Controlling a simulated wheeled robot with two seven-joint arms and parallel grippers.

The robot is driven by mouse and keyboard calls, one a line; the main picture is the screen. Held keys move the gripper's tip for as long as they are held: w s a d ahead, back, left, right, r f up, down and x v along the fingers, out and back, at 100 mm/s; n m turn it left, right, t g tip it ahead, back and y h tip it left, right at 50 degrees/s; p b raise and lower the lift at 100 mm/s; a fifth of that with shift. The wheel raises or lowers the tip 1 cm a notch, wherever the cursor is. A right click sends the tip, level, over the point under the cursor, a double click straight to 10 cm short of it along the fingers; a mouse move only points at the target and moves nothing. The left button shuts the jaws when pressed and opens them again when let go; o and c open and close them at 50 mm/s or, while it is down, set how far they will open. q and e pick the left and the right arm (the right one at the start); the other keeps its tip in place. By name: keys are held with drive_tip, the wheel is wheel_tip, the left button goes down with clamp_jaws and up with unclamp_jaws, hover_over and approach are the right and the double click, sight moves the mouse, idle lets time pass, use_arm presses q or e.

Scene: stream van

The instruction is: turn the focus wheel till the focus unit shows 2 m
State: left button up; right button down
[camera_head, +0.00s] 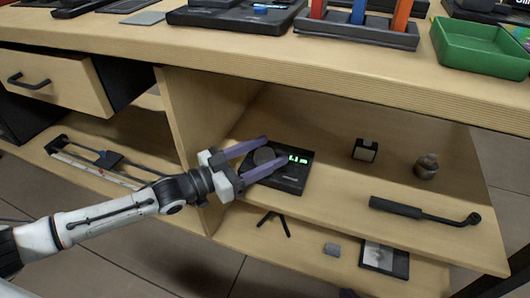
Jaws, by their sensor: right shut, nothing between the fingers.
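The focus unit (292,180) is a flat black box on the upper shelf of the open bay. Its green display (298,159) is lit, but the reading is too small and partly covered to read surely. The dark round focus wheel (264,155) stands on the unit's left part. My left gripper (276,149) reaches in from the left, with one purple finger on the far side of the wheel and one on the near side. The fingers are very close to the wheel; I cannot tell whether both press on it. My right gripper cannot be made out.
A small black box (365,150), a round brownish object (427,166) and a black handle (425,212) lie right of the unit. The tabletop (300,55) overhangs the bay. A wooden divider (200,115) stands left of it. A green tray (480,48) sits above.

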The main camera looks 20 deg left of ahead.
sight(265, 153)
use_arm(q)
drive_tip(key=shift+r, duration=0.2)
wheel_tip(265, 153, up, 10)
drive_tip(key=p, duration=0.4)
drive_tip(key=shift+f, duration=0.15)
use_arm(e)
drive_tip(key=d+f, duration=0.1)
drive_tip(key=s+d+f+h, duration=0.1)
drive_tip(key=shift+d+g+h, duration=0.3)
drive_tip(key=shift+g, duration=0.1)
